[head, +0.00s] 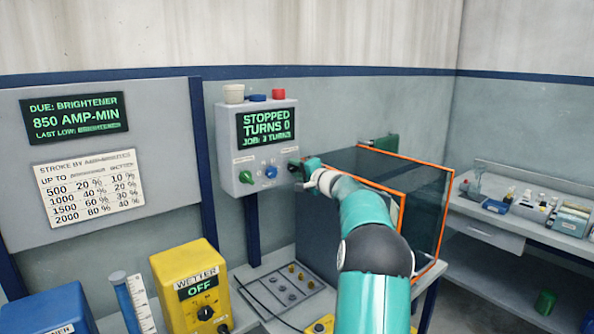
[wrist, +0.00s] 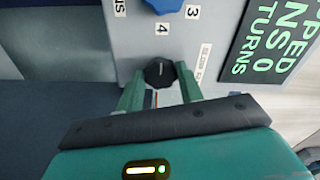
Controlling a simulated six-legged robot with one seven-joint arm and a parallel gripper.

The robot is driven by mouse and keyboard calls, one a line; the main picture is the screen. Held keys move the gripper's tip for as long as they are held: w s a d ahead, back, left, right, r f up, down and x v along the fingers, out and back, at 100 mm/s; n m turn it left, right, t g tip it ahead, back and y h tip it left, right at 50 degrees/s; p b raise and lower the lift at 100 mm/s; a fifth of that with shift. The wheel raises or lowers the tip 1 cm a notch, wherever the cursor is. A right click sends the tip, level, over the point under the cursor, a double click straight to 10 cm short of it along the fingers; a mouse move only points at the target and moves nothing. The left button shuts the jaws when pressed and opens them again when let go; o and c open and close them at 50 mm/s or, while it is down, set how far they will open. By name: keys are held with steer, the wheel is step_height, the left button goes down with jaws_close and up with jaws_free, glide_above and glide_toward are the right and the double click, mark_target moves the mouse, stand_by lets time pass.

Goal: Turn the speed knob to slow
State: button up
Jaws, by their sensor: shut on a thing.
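A grey control box (head: 228,150) hangs on the wall in the head view. Its screen (head: 265,124) reads "STOPPED TURNS 0 JOB: 3 TURNS". A black knob (wrist: 160,71) is on its face, at the right end of the row in the head view. In the wrist view my gripper (wrist: 159,80) has its two green fingers on either side of this knob, shut on it. My gripper (head: 303,165) covers most of the knob in the head view. A small label (wrist: 203,62) beside the knob is too small to read, so I cannot tell its setting.
A blue knob (head: 270,171) with numbers around it and a green knob (head: 246,177) share the box face. A dark glass tank with an orange frame (head: 428,172) stands close by on the right. A yellow wetter box (head: 182,271) reads "OFF".

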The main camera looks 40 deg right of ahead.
stand_by(0.4)
steer(key=o, duration=1)
steer(key=shift+s, duration=0.1)
steer(key=s, duration=0.4)
steer(key=s+a, duration=0.1)
steer(key=s, duration=0.8)
steer(key=shift+s+a, duration=0.25)
steer(key=shift+a, duration=0.05)
